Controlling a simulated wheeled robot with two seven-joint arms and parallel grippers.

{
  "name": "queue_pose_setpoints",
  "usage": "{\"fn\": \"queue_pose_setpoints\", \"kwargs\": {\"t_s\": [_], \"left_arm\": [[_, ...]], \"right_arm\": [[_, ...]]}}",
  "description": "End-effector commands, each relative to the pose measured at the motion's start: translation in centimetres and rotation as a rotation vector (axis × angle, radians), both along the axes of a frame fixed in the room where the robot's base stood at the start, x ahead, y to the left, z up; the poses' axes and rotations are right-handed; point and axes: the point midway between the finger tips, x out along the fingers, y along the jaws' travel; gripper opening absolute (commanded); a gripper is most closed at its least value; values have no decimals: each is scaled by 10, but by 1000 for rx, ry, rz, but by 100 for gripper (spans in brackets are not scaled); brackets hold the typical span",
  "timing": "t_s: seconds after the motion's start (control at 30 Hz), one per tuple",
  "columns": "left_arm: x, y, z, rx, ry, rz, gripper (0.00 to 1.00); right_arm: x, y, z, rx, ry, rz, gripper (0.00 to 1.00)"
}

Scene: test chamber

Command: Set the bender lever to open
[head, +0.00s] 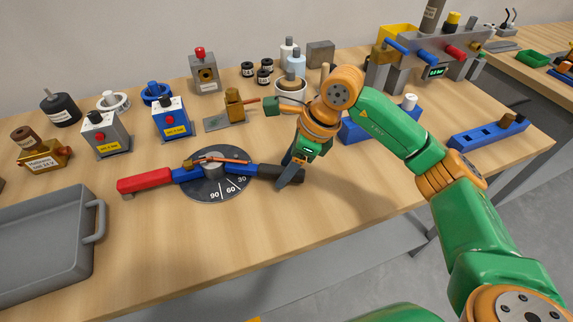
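The bender (213,190) lies on the wooden table, with a dark round dial marked 30, 60 and 90. A red-gripped arm (146,184) points left from it, and a blue arm with a black grip (266,172) points right. The two arms lie roughly in line across the dial. A thin copper-coloured rod (225,160) lies over the dial's centre. My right gripper (290,174) points down at the black grip, its fingers at the grip's outer part. A finger hides part of the grip, and whether the fingers are closed on it is unclear. My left gripper is out of view.
A grey tray (98,205) stands at the front left. Blue blocks (487,133) lie at the right. The table front by the bender is clear.

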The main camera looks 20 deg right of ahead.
Motion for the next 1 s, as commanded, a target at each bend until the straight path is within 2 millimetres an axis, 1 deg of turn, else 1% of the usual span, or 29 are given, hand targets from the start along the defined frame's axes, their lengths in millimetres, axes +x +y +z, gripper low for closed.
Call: {"fn": "queue_pose_setpoints", "kwargs": {"t_s": [0.03, 0.07, 0.1, 0.2, 1.0], "left_arm": [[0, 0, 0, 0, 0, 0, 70], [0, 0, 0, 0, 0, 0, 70], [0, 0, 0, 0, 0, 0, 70], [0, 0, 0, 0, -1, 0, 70], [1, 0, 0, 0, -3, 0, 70]], "right_arm": [[0, 0, 0, 0, 0, 0, 44], [0, 0, 0, 0, 0, 0, 36], [0, 0, 0, 0, 0, 0, 25], [0, 0, 0, 0, 0, 0, 0], [0, 0, 1, 1, 0, 0, 0]]}}
